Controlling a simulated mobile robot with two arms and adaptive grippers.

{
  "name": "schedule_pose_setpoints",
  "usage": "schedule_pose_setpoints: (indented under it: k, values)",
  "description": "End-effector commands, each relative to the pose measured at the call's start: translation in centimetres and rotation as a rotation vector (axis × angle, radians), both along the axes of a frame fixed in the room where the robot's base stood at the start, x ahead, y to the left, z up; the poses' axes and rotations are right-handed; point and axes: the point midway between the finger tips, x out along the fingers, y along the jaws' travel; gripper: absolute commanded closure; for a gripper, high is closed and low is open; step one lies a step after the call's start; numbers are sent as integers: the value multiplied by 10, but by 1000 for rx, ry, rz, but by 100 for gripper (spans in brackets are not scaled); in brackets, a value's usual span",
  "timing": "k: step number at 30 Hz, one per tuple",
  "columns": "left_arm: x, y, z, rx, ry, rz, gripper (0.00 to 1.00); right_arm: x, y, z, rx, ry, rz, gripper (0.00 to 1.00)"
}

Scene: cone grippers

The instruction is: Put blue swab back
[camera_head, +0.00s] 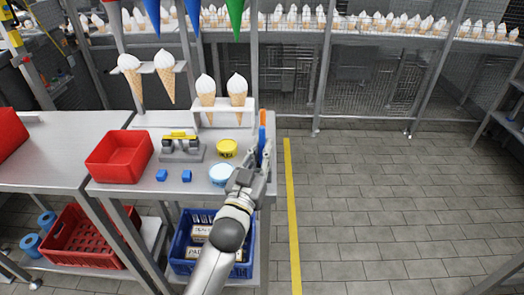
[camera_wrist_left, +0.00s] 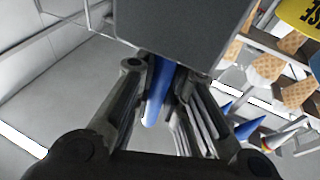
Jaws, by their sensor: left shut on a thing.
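My left gripper (camera_head: 262,163) is at the right edge of the steel table (camera_head: 118,202), right of the white-lidded tub. It is shut on the blue swab (camera_wrist_left: 157,92), a slim blue piece between the fingers in the left wrist view. In the head view the blue swab (camera_head: 262,137) shows as an upright blue strip just beyond the fingers. An orange piece (camera_head: 263,117) shows right above the blue; I cannot tell if it belongs to the swab. The fingers hide part of the swab. My right gripper is in neither view.
A red bin (camera_head: 119,157), a yellow tub (camera_head: 227,149), a white-lidded tub (camera_head: 221,175), a grey device (camera_head: 182,150) and two small blue blocks (camera_head: 161,175) stand on the table. A cone rack (camera_head: 222,117) stands behind. The floor (camera_head: 400,215) at right is clear.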

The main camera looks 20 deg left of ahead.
Motion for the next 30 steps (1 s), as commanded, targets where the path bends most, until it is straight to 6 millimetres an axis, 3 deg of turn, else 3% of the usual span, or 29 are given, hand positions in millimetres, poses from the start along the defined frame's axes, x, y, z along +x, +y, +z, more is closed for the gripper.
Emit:
schedule_pose_setpoints:
  k: [12, 13, 18, 30]
  values:
    - [0, 0, -10, 0, 1, 1, 100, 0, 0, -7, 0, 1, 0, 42]
    - [0, 0, -9, 0, 0, 1, 86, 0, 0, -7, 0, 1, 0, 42]
    - [0, 0, -9, 0, 0, 0, 64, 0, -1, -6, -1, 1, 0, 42]
    - [-4, 0, -11, -1, 2, 0, 62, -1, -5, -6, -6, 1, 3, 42]
